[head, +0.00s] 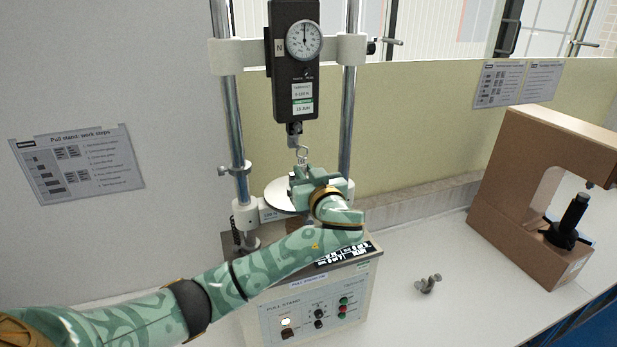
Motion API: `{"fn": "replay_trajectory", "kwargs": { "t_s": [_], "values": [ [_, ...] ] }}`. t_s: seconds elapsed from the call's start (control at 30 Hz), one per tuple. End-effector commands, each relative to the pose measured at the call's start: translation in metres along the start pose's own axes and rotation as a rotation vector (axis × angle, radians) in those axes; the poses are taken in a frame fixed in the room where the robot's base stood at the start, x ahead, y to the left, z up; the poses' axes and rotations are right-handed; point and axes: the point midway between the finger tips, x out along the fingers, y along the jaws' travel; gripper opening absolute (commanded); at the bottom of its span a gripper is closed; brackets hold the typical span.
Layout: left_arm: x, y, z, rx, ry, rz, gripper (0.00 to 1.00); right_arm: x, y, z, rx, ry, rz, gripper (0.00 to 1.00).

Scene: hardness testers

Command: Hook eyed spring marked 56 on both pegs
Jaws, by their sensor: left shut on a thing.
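The pull stand (346,130) carries a black force gauge (296,85) with a round dial. A small metal fitting (295,129), which looks like the upper peg holder, hangs below the gauge. My left gripper (304,174) is shut in front of the stand, below this fitting. A thin metal eye (302,154), seemingly the top of the spring, shows just above its fingers. I cannot tell whether the eye is around the upper peg or only near it. The spring's body, its mark and the lower peg are hidden by my gripper. My right gripper is not in view.
The stand's base has a control panel (308,315) with knobs and buttons. A small grey metal piece (428,284) lies on the white bench right of it. A brown hardness tester (510,190) stands at the right. The bench between is mostly clear.

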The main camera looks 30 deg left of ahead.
Motion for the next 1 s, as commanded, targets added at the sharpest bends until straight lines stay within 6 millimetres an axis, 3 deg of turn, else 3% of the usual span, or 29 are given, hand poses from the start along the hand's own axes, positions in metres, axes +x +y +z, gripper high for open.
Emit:
{"fn": "replay_trajectory", "kwargs": {
  "t_s": [0.8,1.0],
  "values": [
    [0.049,-0.001,0.000,-0.001,0.000,-0.002,0.00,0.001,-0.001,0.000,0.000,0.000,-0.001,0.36],
    [0.050,-0.001,0.002,-0.002,-0.002,-0.001,0.00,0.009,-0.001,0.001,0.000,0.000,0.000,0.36]
  ]
}}
